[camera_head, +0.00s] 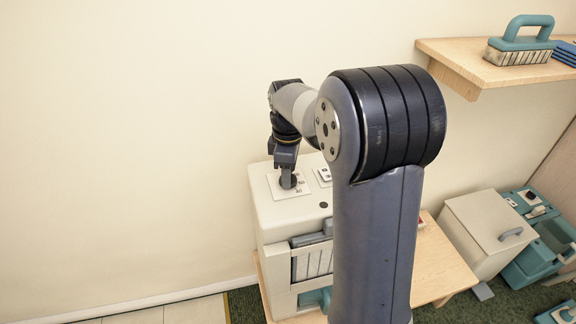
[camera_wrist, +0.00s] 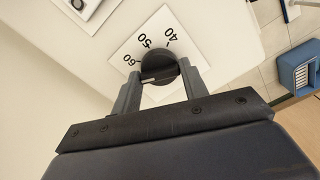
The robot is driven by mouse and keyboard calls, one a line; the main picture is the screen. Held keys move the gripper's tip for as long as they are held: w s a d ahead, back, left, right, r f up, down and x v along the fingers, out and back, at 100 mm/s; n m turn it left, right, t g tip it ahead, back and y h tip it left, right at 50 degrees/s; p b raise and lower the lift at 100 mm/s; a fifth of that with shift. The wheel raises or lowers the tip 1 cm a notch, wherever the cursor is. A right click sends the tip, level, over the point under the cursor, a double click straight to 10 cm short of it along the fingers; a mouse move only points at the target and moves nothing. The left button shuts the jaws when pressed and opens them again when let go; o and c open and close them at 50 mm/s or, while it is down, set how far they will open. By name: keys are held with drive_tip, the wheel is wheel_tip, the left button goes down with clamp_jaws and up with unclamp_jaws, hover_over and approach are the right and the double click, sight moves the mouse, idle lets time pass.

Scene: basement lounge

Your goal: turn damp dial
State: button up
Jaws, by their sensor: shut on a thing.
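The damp dial is a round black knob (camera_wrist: 159,68) on a white plate with the marks 40, 50 and 60 around it. A pale line on the knob points to the left in the wrist view, a little below the 60. The plate (camera_head: 277,187) lies on top of a cream machine (camera_head: 262,205). My gripper (camera_wrist: 160,77) is shut on the knob, one finger on each side. In the head view my gripper (camera_head: 287,180) points down onto the plate and hides most of the knob.
A second white plate (camera_head: 324,176) is beside the dial plate. A wooden shelf (camera_head: 480,72) with a teal-handled brush (camera_head: 520,42) is at upper right. A cream box with a lid (camera_head: 488,225) and a teal machine (camera_head: 540,235) stand at the right. The wall behind is bare.

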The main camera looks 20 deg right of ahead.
drive_tip(key=m+p, duration=0.2)
drive_tip(key=m, duration=0.4)
drive_tip(key=shift+r+p, duration=0.1)
drive_tip(key=shift+p, duration=0.3)
drive_tip(key=m+p, duration=0.1)
drive_tip(key=m, duration=0.5)
drive_tip(key=shift+m+p, duration=0.4)
drive_tip(key=m+p, duration=0.1)
drive_tip(key=m, duration=1.1)
drive_tip(key=shift+p, duration=0.4)
drive_tip(key=shift+m, duration=0.3)
drive_tip(key=o, duration=1)
drive_tip(key=shift+c, duration=0.2)
